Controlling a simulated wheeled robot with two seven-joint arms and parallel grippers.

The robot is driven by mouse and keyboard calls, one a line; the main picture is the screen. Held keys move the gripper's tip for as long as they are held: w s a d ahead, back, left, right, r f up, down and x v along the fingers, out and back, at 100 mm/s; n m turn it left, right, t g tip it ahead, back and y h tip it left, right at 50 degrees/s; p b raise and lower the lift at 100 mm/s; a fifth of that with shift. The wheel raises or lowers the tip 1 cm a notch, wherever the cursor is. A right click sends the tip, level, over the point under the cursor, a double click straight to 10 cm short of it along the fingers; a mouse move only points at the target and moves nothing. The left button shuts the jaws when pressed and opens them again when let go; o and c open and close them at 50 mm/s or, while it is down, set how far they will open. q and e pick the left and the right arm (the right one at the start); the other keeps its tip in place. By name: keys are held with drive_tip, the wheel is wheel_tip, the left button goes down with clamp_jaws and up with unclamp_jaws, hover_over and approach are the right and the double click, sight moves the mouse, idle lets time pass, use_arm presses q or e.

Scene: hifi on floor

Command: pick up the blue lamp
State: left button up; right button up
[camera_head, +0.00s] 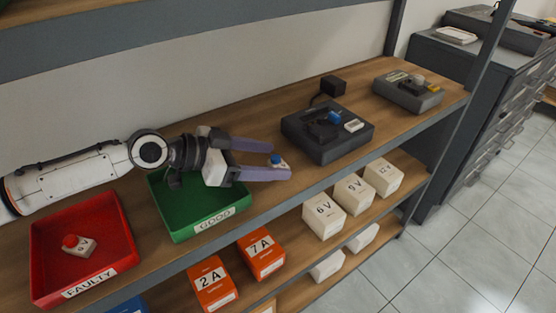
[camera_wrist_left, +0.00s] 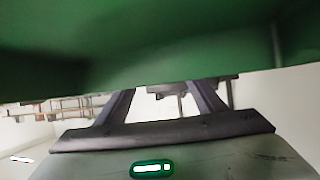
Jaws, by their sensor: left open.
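In the left wrist view the open fingers (camera_wrist_left: 160,98) show but the lamp does not; a blurred green surface (camera_wrist_left: 150,40) covers the upper part. My right gripper is not in view.
Below my left gripper is the green GOOD tray (camera_head: 205,229). A red FAULTY tray (camera_head: 121,263) at left holds a red lamp (camera_head: 78,245). Right of the gripper are a black device (camera_head: 318,148) with a blue part and a grey device (camera_head: 408,97). Labelled boxes (camera_head: 324,215) fill the lower shelf.

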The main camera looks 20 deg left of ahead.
use_arm(q)
drive_tip(key=shift+w+d+f, duration=0.2)
drive_tip(key=shift+w+d, duration=0.05)
drive_tip(key=shift+c, duration=0.4)
drive_tip(key=c, duration=1)
drive_tip(key=shift+r, duration=0.15)
